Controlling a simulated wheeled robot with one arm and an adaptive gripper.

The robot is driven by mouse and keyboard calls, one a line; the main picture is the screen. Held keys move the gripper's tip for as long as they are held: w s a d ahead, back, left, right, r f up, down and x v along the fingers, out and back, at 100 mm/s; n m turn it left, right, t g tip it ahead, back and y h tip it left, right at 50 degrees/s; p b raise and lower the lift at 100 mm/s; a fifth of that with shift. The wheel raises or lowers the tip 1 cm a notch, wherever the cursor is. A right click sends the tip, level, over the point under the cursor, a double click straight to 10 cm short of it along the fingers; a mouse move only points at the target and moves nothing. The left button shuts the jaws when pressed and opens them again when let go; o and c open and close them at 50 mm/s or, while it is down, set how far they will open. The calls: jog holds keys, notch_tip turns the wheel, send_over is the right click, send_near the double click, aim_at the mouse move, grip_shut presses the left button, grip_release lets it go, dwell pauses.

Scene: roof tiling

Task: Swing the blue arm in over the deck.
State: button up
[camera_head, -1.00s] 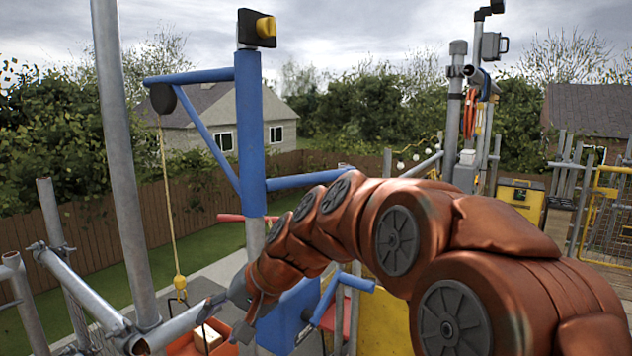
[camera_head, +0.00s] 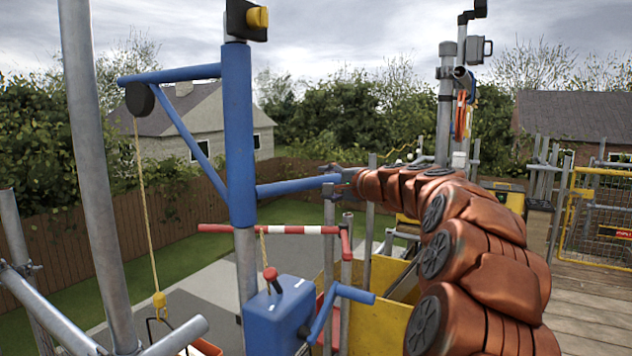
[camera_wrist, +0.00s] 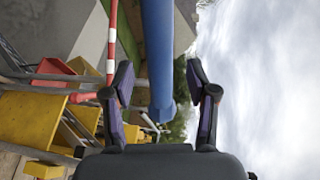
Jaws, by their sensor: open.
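The blue arm (camera_head: 172,75) reaches left from the top of a blue sleeve (camera_head: 238,140) on a steel post, with a diagonal brace below it. A black pulley (camera_head: 140,98) at its outer end carries a yellow rope and hook (camera_head: 159,305). A blue push bar (camera_head: 290,187) sticks out right from the sleeve. My gripper (camera_head: 335,176) is at the free end of this bar. In the wrist view my open gripper (camera_wrist: 160,72) has the blue bar (camera_wrist: 158,50) lined up between its fingers, with gaps on both sides. Contact is not visible.
A blue winch box (camera_head: 280,315) with a crank stands below the bar. A red-and-white rail (camera_head: 285,230) runs behind the post. A tall scaffold pole (camera_head: 95,170) stands at left. Yellow panels and wooden decking (camera_head: 590,315) lie at right.

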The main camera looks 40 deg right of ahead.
aim_at(321, 182)
jog(key=shift+w+d+f+p, duration=0.1)
jog(key=shift+w+f+p, duration=0.1)
jog(key=shift+w, duration=0.85)
jog(key=shift+w+f+p, duration=0.1)
jog(key=shift+w+p, duration=0.05)
jog(key=shift+w, duration=0.9)
grip_shut()
